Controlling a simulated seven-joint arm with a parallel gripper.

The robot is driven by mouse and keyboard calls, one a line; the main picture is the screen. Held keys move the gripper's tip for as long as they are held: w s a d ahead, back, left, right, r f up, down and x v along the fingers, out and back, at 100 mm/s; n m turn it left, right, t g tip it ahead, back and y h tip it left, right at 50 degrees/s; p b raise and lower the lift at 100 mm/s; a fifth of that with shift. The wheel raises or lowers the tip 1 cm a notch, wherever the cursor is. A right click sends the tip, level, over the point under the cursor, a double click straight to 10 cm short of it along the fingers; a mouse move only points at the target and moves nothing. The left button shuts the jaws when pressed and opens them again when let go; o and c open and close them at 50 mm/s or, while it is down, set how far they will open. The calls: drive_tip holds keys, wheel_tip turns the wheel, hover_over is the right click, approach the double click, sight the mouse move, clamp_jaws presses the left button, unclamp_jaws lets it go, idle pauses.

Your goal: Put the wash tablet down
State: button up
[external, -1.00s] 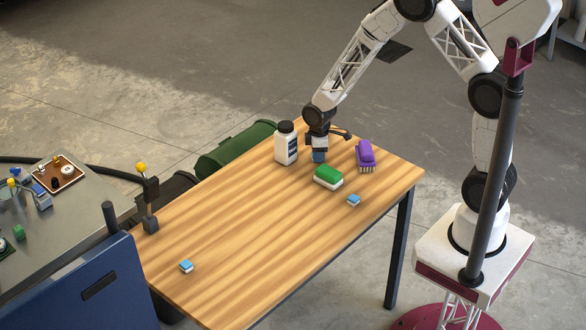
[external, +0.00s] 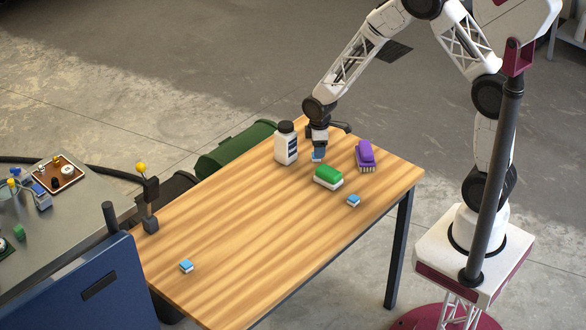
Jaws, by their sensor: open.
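A small blue and white wash tablet (external: 317,156) sits on the wooden table (external: 245,235) near its far end, directly below my gripper (external: 319,146). My gripper is open and points down. Its fingertips are just above or around the top of the tablet; the small view does not show which. Two similar blue and white tablets lie elsewhere on the table: one (external: 353,200) near the right edge and one (external: 186,266) toward the near left end.
A white bottle with a black cap (external: 286,146) stands close left of my gripper. A green and white sponge (external: 328,176) lies in front, and a purple brush (external: 366,156) to the right. A lever with a yellow knob (external: 147,195) stands at the left edge. The table's middle is clear.

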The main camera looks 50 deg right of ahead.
wheel_tip(320, 180, up, 9)
drive_tip(key=shift+r, duration=0.15)
idle(0.9)
drive_tip(key=s+d+r+m+t, duration=0.1)
drive_tip(key=s+d+r+m, duration=0.15)
drive_tip(key=s+r, duration=0.6)
drive_tip(key=s+d+r+m, duration=0.2)
drive_tip(key=s+d+r, duration=0.1)
drive_tip(key=s+r, duration=0.55)
drive_tip(key=s+d+r+m, duration=0.1)
drive_tip(key=s+r, duration=0.3)
drive_tip(key=s, duration=0.4)
drive_tip(key=s+d+r+m+t, duration=0.1)
drive_tip(key=s+r+m, duration=0.2)
drive_tip(key=s, duration=0.6)
drive_tip(key=shift+d+r+m+t, duration=0.2)
drive_tip(key=shift+r+m+t, duration=0.1)
drive_tip(key=shift+r+m, duration=0.1)
